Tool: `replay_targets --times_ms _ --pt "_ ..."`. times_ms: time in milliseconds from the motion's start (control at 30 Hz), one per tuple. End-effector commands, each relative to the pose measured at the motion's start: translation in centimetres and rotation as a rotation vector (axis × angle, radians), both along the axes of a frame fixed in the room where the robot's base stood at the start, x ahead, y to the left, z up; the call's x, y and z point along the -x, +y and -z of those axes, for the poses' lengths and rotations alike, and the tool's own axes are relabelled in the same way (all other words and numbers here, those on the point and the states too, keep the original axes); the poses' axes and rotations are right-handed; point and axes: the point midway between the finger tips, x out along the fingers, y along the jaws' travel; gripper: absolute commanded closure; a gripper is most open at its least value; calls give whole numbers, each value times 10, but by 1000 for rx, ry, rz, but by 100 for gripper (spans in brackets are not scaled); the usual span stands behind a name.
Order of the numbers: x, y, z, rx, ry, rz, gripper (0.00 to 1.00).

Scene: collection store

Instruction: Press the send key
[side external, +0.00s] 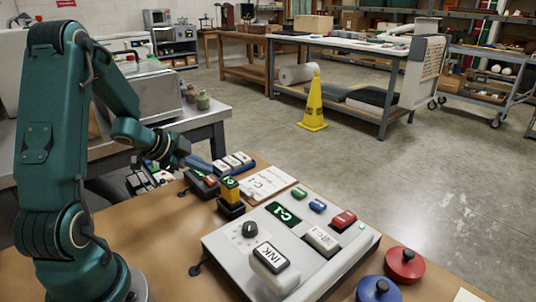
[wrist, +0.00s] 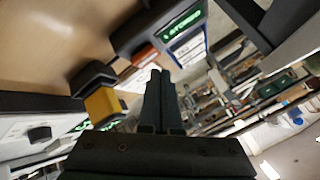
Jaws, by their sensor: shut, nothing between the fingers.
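My gripper (side external: 181,160) is shut and empty, above the far left of the brown table. In the wrist view its dark fingers (wrist: 160,75) are together and point toward a dark box (wrist: 128,38) with a lit green display (wrist: 183,24) and an orange-red key (wrist: 145,54). In the side view that dark box (side external: 197,187) has a red key (side external: 210,181). No label reading send is legible.
A yellow and black block (side external: 230,197) stands between the dark box and the console. A white card (side external: 262,187) lies behind it. A blue holder with white blocks (side external: 235,160) is near my gripper. Red (side external: 405,265) and blue round pieces lie at front right.

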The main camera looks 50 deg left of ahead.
Motion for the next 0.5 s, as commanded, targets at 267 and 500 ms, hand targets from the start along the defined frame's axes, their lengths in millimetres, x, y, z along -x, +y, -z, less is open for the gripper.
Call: replay_targets --times_ms 267,500 --pt "0 0 8 3 0 -2 100" --pt "0 0 9 0 0 0 100"
